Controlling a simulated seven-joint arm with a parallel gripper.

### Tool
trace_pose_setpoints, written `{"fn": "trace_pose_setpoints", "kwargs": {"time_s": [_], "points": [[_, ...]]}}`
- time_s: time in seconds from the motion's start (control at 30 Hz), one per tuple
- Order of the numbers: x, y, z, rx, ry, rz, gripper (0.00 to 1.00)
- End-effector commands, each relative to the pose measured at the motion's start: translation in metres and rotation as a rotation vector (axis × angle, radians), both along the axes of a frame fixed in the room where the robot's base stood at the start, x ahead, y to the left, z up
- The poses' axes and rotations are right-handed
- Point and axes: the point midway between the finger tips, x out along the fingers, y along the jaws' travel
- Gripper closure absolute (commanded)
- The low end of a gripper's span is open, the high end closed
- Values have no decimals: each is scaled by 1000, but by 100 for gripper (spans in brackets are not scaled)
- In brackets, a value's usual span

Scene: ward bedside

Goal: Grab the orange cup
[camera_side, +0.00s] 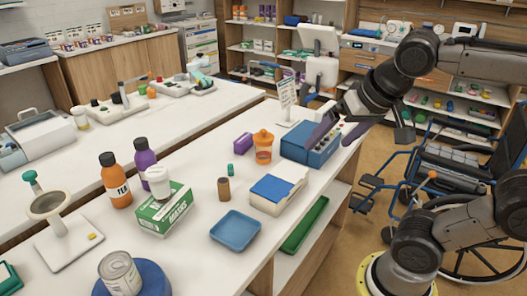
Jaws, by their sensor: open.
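The orange cup (263,150) stands upright on the white counter, with a knob-like top. The fingers hide part of the blue box.
The blue box (302,150) lies between my gripper and the cup. A blue tray (236,230) lies nearer. A wheelchair (450,165) stands right.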

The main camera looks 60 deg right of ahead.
Motion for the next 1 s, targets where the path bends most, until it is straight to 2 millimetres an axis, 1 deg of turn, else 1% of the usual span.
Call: {"fn": "trace_pose_setpoints", "kwargs": {"time_s": [0.03,0.1,0.17,0.2,0.33,0.4,0.47,0.5,0.57,0.63,0.7,0.77,0.8,0.87,0.9,0.97,1.0], "points": [[18,-7,12,13,-2,-80,0],[42,-17,26,30,-8,-193,0],[64,-27,35,41,-13,-287,0],[79,-33,40,48,-16,-348,0],[130,-54,48,57,-29,-532,0],[157,-66,47,58,-36,-620,0],[180,-76,44,55,-41,-690,0],[195,-83,40,50,-45,-734,0],[217,-93,32,42,-49,-795,0],[242,-105,19,31,-51,-859,0],[265,-117,3,15,-50,-915,0],[284,-127,-14,-1,-46,-956,0],[296,-134,-26,-15,-42,-978,0],[311,-143,-47,-37,-28,-1003,0],[320,-149,-62,-52,-15,-1013,0],[331,-156,-84,-77,11,-1017,0],[336,-161,-99,-91,29,-1019,0]]}}
